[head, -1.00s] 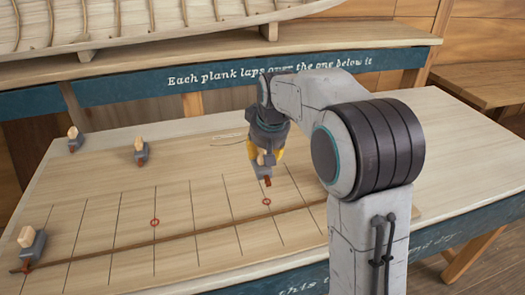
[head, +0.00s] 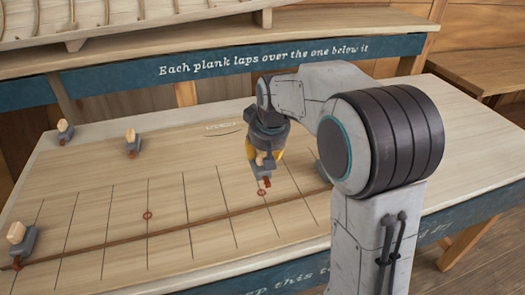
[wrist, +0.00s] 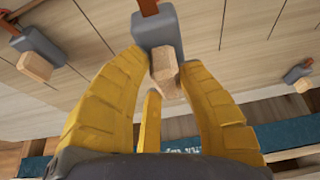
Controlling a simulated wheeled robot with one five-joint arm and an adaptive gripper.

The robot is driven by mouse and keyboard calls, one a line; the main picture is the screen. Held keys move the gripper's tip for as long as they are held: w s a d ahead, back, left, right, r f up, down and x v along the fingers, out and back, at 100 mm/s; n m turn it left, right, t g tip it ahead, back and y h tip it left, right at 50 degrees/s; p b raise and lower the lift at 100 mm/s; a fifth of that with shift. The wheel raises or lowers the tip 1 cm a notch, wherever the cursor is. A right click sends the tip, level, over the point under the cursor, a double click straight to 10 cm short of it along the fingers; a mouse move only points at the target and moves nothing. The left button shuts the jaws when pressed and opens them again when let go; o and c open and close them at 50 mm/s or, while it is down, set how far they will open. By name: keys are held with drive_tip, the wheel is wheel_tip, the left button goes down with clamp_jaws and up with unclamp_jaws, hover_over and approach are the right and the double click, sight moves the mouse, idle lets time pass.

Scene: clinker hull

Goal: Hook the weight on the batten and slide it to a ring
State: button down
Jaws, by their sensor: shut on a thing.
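My gripper (head: 263,152) has yellow fingers and is shut on a grey weight with a pale wooden knob and an orange-brown hook. The held weight (head: 261,173) is just behind the right red ring (head: 261,192); whether it touches the board is unclear. In the wrist view the held weight (wrist: 158,30) is between the fingertips, its hook running off the top edge. The long brown batten (head: 190,228) bends across the board in front of it. Another red ring (head: 147,215) is further left. A weight (head: 22,243) is at the batten's left end.
Two more weights, far left (head: 65,131) and left of centre (head: 132,146), stand on the board's back part. Another weight (head: 322,171) is partly hidden by my arm. A ledge with blue lettered trim (head: 270,62) runs behind the bench.

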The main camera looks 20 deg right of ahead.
sight(262, 171)
drive_tip(key=shift+w+f+b, duration=0.1)
drive_tip(key=shift+f+b, duration=2.15)
drive_tip(key=shift+f, duration=0.95)
drive_tip(key=shift+f+b, duration=0.5)
drive_tip(key=shift+w, duration=0.1)
drive_tip(key=shift+w+p, duration=1.35)
drive_tip(key=shift+w, duration=1.1)
drive_tip(key=shift+f, duration=0.15)
